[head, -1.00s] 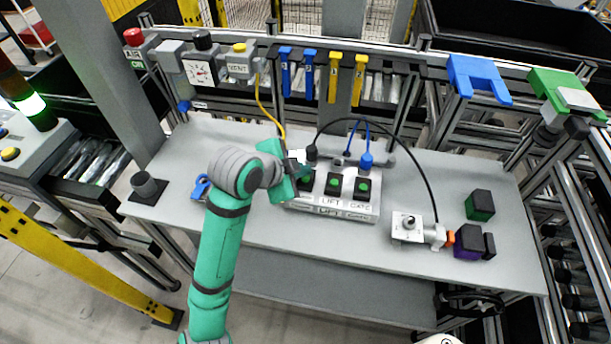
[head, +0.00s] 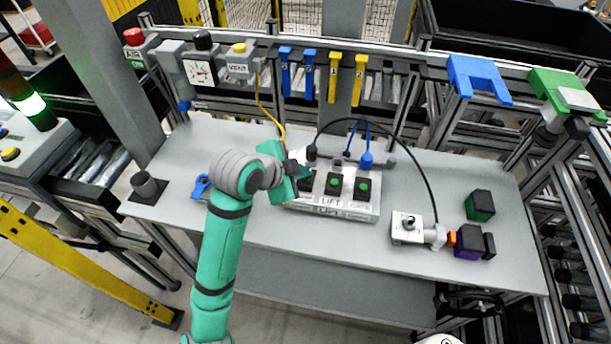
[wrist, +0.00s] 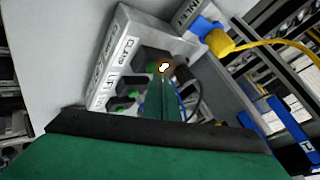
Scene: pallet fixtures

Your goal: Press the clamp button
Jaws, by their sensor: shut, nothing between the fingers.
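The button box (head: 335,208) is a light grey panel on the table with black button housings. The LIFT button (head: 333,183) and the GATE button (head: 363,186) show green caps. The clamp button's black housing (wrist: 147,56) is at the CLAMP label end in the wrist view, with its cap mostly hidden by my fingers. My gripper (wrist: 165,72) is shut and empty, its fingertips over or at that housing. A bright white-orange spot shows at the fingertips. I cannot tell whether they touch the cap. In the head view my gripper (head: 303,173) covers the box's left end.
A black hose (head: 425,180) arches to a grey valve block (head: 408,228) at right. Green (head: 480,205) and purple (head: 468,241) blocks lie farther right. The table front is clear.

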